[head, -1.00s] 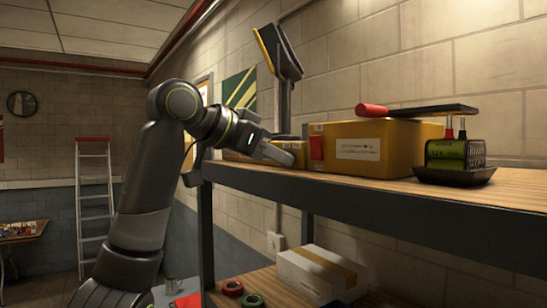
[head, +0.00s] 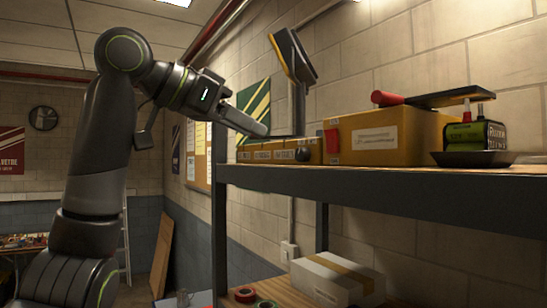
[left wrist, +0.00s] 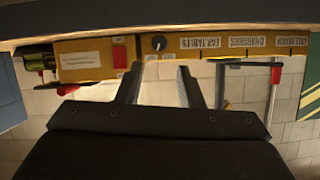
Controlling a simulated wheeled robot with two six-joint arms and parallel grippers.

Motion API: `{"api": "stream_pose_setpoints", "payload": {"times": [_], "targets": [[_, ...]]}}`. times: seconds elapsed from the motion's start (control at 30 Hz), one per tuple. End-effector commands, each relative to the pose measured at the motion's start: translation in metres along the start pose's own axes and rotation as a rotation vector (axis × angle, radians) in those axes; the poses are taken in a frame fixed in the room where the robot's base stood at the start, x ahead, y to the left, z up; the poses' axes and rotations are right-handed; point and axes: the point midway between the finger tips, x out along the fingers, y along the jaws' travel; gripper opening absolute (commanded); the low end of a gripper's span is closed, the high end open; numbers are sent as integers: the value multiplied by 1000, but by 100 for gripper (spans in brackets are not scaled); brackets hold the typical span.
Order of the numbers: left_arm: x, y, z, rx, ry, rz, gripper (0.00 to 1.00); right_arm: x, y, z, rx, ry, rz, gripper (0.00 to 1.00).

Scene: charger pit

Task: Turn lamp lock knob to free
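A small round black knob (head: 303,155) sits at the front of the row of yellow labelled bins (head: 262,152) on the upper shelf. In the left wrist view, which is upside down, the knob (left wrist: 158,43) shows with a light pointer mark beyond my fingers. A black and yellow lamp-like panel (head: 292,56) stands tilted on a post behind the bins. My left gripper (head: 250,128) is above and left of the knob, apart from it. Its two fingers (left wrist: 159,88) are spread with nothing between them. My right gripper is not in view.
A larger yellow box (head: 385,138) with a red-handled tool (head: 430,99) on top stands right of the knob. A black tray (head: 473,158) holds a green and black device (head: 474,135). The shelf edge (head: 390,185) runs below. A white box (head: 337,279) is on the lower shelf.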

Motion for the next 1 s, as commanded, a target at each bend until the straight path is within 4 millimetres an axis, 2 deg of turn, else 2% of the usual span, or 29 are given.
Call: {"api": "stream_pose_setpoints", "payload": {"times": [0.03, 0.2, 0.4, 0.83, 1.0], "targets": [[-13, 0, 3, -1, 3, -5, 34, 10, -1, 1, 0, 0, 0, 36], [-48, 0, 2, -1, 3, -3, 34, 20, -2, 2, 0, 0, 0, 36], [-70, 0, 0, 0, 1, -1, 34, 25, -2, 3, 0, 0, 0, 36], [-74, -1, -1, -2, 4, -3, 34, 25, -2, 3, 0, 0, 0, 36], [-70, -19, -12, -33, 82, -84, 34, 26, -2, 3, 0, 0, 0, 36]]}}
